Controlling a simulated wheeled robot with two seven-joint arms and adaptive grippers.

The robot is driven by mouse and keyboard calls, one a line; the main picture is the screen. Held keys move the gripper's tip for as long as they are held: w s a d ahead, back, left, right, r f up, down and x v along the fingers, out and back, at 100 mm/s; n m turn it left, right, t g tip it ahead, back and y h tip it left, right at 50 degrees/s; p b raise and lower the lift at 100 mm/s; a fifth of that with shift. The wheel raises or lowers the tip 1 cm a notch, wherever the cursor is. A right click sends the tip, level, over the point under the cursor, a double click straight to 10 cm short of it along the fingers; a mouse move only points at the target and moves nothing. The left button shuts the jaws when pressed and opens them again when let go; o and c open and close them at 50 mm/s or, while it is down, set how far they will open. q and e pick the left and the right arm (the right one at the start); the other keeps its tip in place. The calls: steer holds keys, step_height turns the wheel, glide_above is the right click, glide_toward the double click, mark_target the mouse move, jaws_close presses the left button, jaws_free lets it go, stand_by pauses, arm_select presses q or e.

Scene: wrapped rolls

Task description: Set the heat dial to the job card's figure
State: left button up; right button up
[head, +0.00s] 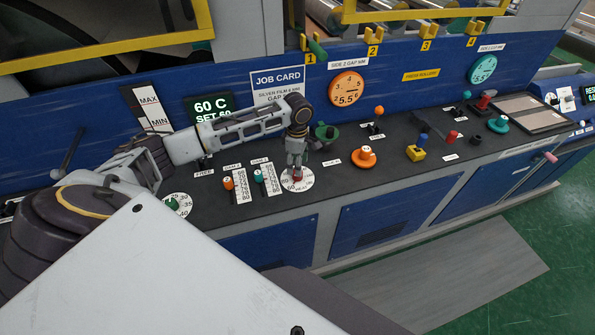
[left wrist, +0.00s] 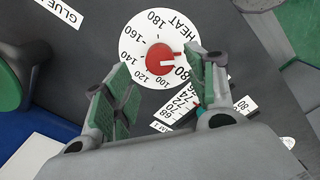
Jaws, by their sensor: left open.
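The heat dial is a red knob (left wrist: 160,58) on a round white scale (left wrist: 135,30), below the job card in the head view. Its white mark points right in the left wrist view, just past the 80, toward where my finger covers the scale. My left gripper (left wrist: 161,80) is open and empty, its green-padded fingers on either side of the knob; I cannot tell whether they touch it. In the head view my left gripper (head: 296,164) points down over the dial. The job card (head: 278,86) is partly hidden by my arm. A display (head: 212,107) reads 60 C, SET 60.
Two sliders with an orange knob (head: 228,183) and a teal knob (head: 258,176) stand left of the dial. An orange knob (head: 366,156) stands right, a green knob (head: 326,132) behind. The black console top (head: 330,180) is bare just right of the dial.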

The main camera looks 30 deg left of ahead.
arm_select(q)
steer(key=shift+f, duration=2.5)
steer(key=c, duration=1)
steer(key=shift+c, duration=0.2)
